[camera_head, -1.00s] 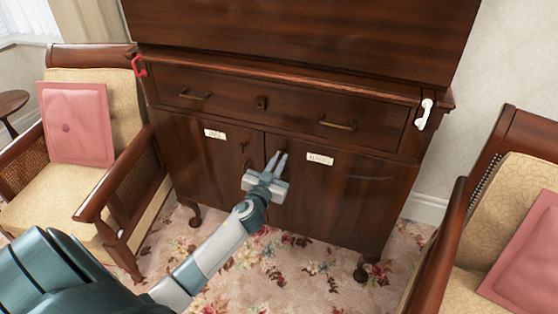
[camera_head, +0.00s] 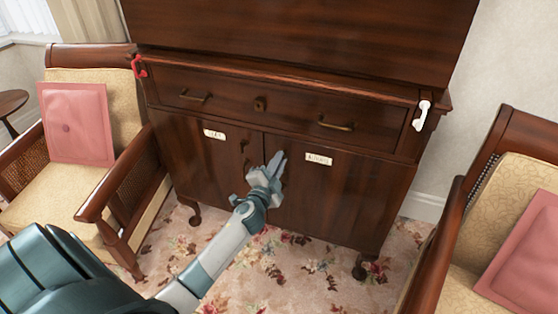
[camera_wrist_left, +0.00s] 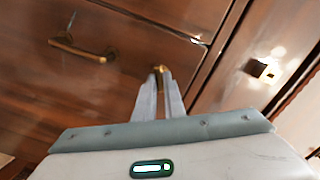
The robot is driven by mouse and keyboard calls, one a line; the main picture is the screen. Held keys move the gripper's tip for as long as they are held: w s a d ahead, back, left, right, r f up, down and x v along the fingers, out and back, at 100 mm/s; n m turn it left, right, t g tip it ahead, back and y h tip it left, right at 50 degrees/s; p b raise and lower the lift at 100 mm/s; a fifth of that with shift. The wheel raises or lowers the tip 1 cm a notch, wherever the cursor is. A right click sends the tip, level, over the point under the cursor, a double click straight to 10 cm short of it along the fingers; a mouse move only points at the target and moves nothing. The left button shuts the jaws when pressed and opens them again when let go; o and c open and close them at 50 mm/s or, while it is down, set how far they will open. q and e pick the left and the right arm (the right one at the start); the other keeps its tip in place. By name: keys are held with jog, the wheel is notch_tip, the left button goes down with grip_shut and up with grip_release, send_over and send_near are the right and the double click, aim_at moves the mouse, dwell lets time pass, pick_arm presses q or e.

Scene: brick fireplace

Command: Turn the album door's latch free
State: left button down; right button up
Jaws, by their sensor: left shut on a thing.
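The cabinet's right lower door (camera_head: 345,205) carries a white label (camera_head: 319,158), too small to read surely, perhaps "Albums". My left gripper (camera_head: 279,160) is at this door's upper inner edge, beside the seam between the doors. In the left wrist view its two fingers (camera_wrist_left: 160,78) are shut on a small brass latch (camera_wrist_left: 158,69); only the latch's tip shows between them. The fingers hide the latch in the head view. My right gripper is not in view.
The left lower door (camera_head: 205,165) has its own label (camera_head: 214,134) and brass fitting (camera_head: 244,146). A drawer (camera_head: 260,105) is above. Armchairs stand left (camera_head: 120,200) and right (camera_head: 515,150). Flowered carpet (camera_head: 310,270) lies clear in front.

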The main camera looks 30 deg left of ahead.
pick_arm(q)
jog(key=m, duration=0.6)
jog(key=shift+f+p, duration=0.1)
jog(key=shift+p, duration=0.2)
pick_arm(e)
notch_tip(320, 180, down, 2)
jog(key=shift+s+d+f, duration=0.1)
pick_arm(q)
jog(key=c, duration=1.8)
grip_release()
jog(key=shift+c, duration=0.2)
